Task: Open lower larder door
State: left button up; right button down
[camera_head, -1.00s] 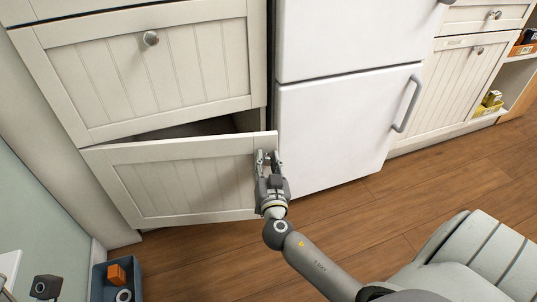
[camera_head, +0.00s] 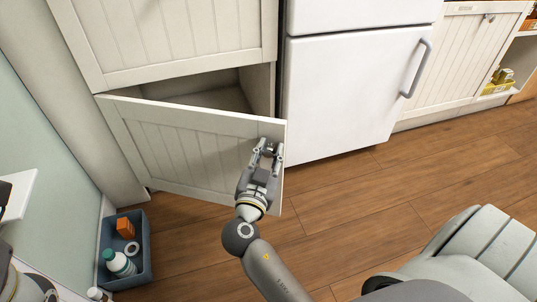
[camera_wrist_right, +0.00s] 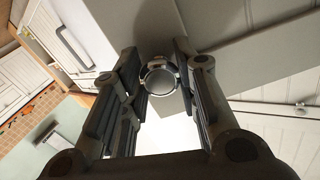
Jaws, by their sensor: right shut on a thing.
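The lower larder door (camera_head: 185,152) is a cream panelled door, standing partly open and swung out from its left side. A dark gap shows the cabinet interior (camera_head: 215,95) above and behind it. My right gripper (camera_head: 268,148) is at the door's upper right corner. In the right wrist view, a round metal knob (camera_wrist_right: 160,79) sits between the two fingers of my right gripper (camera_wrist_right: 157,62), which is shut on it. My left gripper is not seen.
The upper cabinet door (camera_head: 170,35) is closed. A white fridge (camera_head: 350,95) stands right of the larder. A blue bin (camera_head: 140,262) with bottles and an orange box stands at lower left. Wooden floor lies clear between.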

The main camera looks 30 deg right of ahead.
jog(key=shift+d, duration=0.1)
jog(key=c, duration=1.1)
grip_release()
